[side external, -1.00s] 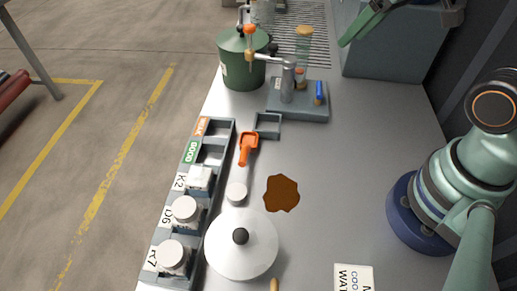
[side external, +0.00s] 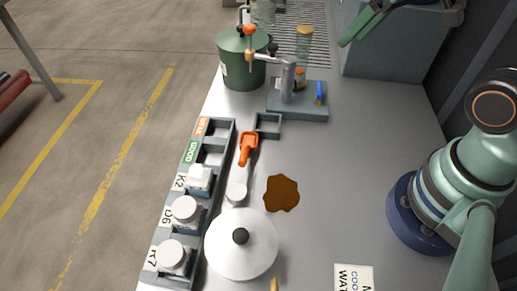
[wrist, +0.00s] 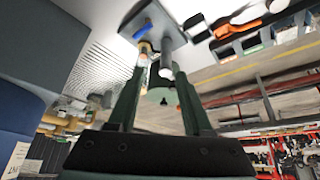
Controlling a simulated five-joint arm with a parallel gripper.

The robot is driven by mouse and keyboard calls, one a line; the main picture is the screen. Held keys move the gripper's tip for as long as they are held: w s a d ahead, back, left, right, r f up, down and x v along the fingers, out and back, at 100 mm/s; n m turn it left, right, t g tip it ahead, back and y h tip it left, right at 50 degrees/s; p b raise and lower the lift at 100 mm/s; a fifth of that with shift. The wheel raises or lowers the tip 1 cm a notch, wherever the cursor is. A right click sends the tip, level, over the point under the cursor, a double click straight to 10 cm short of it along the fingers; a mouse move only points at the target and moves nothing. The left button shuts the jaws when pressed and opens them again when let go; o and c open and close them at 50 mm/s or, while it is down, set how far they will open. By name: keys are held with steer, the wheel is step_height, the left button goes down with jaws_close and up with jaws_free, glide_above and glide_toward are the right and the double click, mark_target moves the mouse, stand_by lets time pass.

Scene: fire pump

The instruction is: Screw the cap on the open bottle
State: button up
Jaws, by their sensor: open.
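Three bottles stand in the labelled rack: K2 (side external: 199,178), D6 (side external: 185,211) and R7 (side external: 172,256). I cannot tell which bottle is open or make out a loose cap for certain. My gripper (wrist: 158,72) is open, its green fingers apart, with no object clearly held. In the side view it is partly cut off at the top right.
The grey fixture (side external: 304,114) carries a post and a blue piece (side external: 319,93). A green pot (side external: 240,75) stands at its left. An orange-handled scoop (side external: 247,150), a white lid (side external: 252,258) and a brown spill (side external: 282,193) lie nearer. The bench's right middle is clear.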

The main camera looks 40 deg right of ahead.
steer(key=shift+o, duration=0.3)
steer(key=shift+o, duration=1.4)
steer(key=n+g, duration=0.6)
steer(key=n, duration=1.4)
glide_above(238, 190)
step_height(238, 190, down, 12)
steer(key=f, duration=0.1)
step_height(238, 190, down, 12)
steer(key=shift+r, duration=0.2)
